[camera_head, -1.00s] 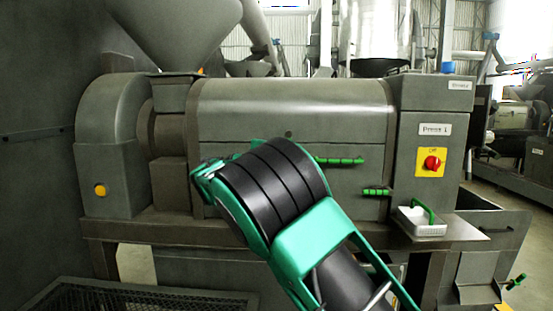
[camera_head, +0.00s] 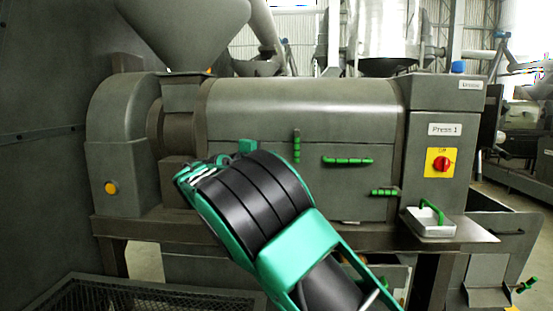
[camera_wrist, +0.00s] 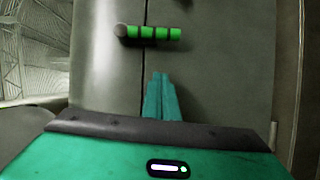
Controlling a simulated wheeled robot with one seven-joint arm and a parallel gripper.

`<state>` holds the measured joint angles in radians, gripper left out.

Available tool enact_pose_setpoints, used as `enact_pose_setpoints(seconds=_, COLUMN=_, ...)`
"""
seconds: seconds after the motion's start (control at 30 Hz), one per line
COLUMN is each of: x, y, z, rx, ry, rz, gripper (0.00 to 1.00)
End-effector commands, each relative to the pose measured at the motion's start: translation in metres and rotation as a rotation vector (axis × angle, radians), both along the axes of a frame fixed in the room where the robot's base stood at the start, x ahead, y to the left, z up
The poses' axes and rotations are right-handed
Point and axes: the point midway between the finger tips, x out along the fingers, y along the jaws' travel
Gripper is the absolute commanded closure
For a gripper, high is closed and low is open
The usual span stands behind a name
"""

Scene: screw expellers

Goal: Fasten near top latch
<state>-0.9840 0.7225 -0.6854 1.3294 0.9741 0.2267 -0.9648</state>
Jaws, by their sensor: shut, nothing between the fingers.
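A green ribbed latch handle (camera_head: 297,146) stands upright across the seam on the front of the press's grey barrel housing (camera_head: 300,105). It also shows in the wrist view (camera_wrist: 155,33), crossing the seam, with a grey round end. A second green handle (camera_head: 347,160) lies level to its right, and a third (camera_head: 384,193) lies level lower right. Which one is the near top latch is not marked. My gripper (camera_head: 247,146) is left of the upright handle, apart from it, partly behind my arm. In the wrist view its fingers (camera_wrist: 160,97) are together and empty.
A control column with a red switch (camera_head: 441,163) stands right of the housing. A white tray with a green handle (camera_head: 432,225) sits on the ledge below. A hopper (camera_head: 185,35) rises at the upper left.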

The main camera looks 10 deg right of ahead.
Motion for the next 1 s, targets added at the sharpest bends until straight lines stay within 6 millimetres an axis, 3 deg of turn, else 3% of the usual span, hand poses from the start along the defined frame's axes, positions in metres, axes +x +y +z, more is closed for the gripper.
enact_pose_setpoints(seconds=0.3, x=-0.040, y=0.027, z=-0.001, rx=-0.001, ry=0.002, rz=-0.006, gripper=1.00)
enact_pose_setpoints(seconds=0.47, x=-0.051, y=0.036, z=-0.001, rx=-0.002, ry=0.001, rz=-0.007, gripper=1.00)
enact_pose_setpoints(seconds=0.87, x=-0.054, y=0.037, z=-0.001, rx=-0.001, ry=0.001, rz=-0.009, gripper=1.00)
enact_pose_setpoints(seconds=1.0, x=-0.053, y=0.018, z=-0.005, rx=0.027, ry=0.016, rz=-0.028, gripper=1.00)
